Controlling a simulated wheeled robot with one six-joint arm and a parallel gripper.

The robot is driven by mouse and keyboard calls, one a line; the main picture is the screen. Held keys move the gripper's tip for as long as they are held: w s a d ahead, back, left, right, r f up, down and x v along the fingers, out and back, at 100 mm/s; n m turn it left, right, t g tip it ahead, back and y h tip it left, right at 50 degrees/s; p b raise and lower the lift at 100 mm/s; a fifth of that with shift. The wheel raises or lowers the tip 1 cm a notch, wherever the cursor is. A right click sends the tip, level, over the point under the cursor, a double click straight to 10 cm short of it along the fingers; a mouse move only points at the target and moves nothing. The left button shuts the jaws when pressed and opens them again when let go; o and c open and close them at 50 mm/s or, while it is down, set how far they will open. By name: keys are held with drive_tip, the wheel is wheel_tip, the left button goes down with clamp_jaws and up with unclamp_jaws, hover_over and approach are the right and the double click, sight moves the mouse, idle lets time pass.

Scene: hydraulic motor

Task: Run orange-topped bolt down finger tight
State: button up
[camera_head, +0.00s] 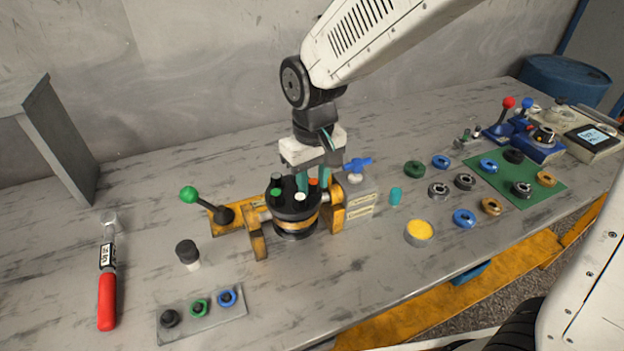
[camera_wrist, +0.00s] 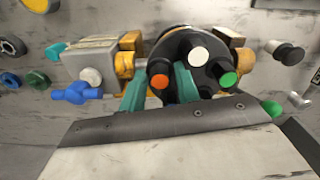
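The orange-topped bolt (camera_head: 313,182) stands in the top face of the round black motor (camera_head: 295,229). It also shows in the wrist view (camera_wrist: 159,81), at the near edge of the motor's face. My gripper (camera_head: 313,180) points down over the motor. Its two teal fingers (camera_wrist: 161,68) stand on either side of the orange top, with what looks like a narrow gap beside it. White-topped (camera_wrist: 198,58), green-topped (camera_wrist: 228,79) and black-topped bolts stand around the same face. The shank of the orange-topped bolt is hidden.
The motor sits in a yellow fixture (camera_head: 336,205) with a green-knobbed lever (camera_head: 189,194) at left. A grey block with a blue valve (camera_head: 359,164) is close at right. A black-capped part (camera_head: 187,252) and a red-handled tool (camera_head: 107,290) lie left; rings lie right.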

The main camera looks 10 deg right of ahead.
drive_tip(key=c, duration=0.6)
drive_tip(key=shift+m, duration=2.1)
drive_tip(key=shift+m, duration=2)
drive_tip(key=m, duration=0.3)
